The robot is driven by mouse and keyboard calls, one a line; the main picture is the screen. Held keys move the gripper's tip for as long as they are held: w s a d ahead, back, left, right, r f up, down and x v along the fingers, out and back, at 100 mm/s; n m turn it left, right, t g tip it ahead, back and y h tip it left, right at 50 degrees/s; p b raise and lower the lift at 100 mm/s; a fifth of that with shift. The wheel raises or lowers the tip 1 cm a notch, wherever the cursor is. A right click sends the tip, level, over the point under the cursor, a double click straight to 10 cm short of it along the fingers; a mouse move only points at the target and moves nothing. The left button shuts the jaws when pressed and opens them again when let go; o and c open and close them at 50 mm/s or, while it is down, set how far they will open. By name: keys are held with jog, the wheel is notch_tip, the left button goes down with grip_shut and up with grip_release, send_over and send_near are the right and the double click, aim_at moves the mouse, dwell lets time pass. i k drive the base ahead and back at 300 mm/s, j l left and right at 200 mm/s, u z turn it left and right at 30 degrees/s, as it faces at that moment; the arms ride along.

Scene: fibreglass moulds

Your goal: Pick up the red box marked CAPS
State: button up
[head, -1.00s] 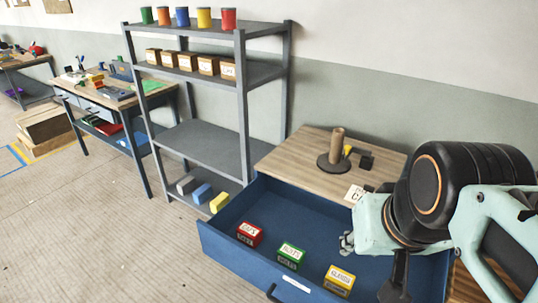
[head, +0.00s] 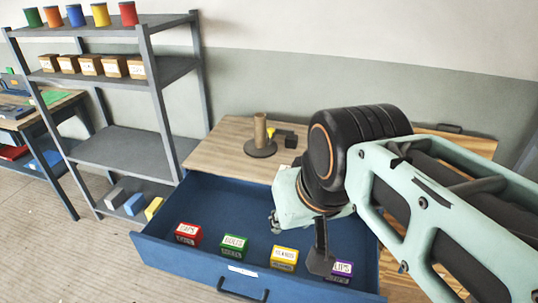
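The red box (head: 187,234) with a white label lies at the left in the open blue drawer (head: 205,195); its lettering is too small to read surely. My gripper (head: 320,262) points down over the right part of the drawer, seen edge-on and partly hidden by my arm. It is well to the right of the red box and apart from it, between the yellow box and the purple box. I cannot see whether its fingers are open or shut.
A green box (head: 234,245), a yellow box (head: 284,258) and a purple box (head: 342,269) stand in a row right of the red one. A wooden top (head: 220,150) holds a brown post on a round base (head: 260,135). A grey shelf rack (head: 125,150) stands left.

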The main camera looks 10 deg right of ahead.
aim_at(186, 233)
jog(key=i+l+z, duration=0.1)
jog(key=z, duration=0.85)
jog(key=u, duration=1.7)
